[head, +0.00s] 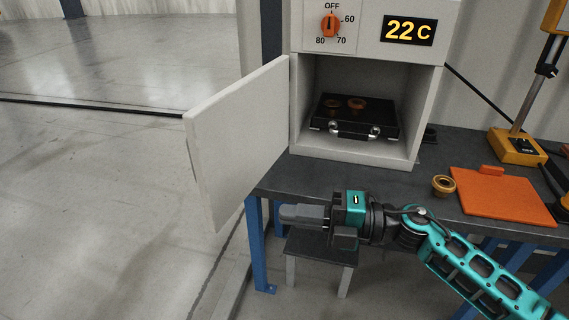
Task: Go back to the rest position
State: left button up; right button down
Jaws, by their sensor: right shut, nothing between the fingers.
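My right gripper (303,215) is shut and empty. It points left, in front of the dark bench's front edge and below the oven. My right arm comes in from the lower right. My left gripper is not in the head view. The oven (428,110) stands on the bench with its door (236,140) swung wide open to the left. Inside it lies a black tray (384,128) with a metal-ended handle at its front and two brass-coloured rings (357,103) on it. The display reads 22 C and the orange knob (330,24) sits below OFF.
Another brass ring (443,185) lies on the bench (440,150) beside an orange mat (502,196). An orange-based stand (517,148) is at the back right. A small dark stool (322,248) stands below my gripper. The floor at left is clear.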

jog(key=s+d+f+m+t+h, duration=0.1)
jog(key=d+f+m+t+h, duration=0.5)
jog(key=m, duration=0.6)
jog(key=d+f+m+t+h, duration=0.35)
jog(key=m+t, duration=0.45)
jog(key=m, duration=0.4)
jog(key=s+d+f+m+g+h, duration=0.2)
jog(key=s+d+f+m+h, duration=0.1)
jog(key=s+f, duration=0.3)
jog(key=s+d+f+m+g+h, duration=0.3)
jog(key=s+d+f+m, duration=0.2)
jog(key=f, duration=0.3)
jog(key=shift+s+p, duration=0.3)
jog(key=shift+s, duration=0.6)
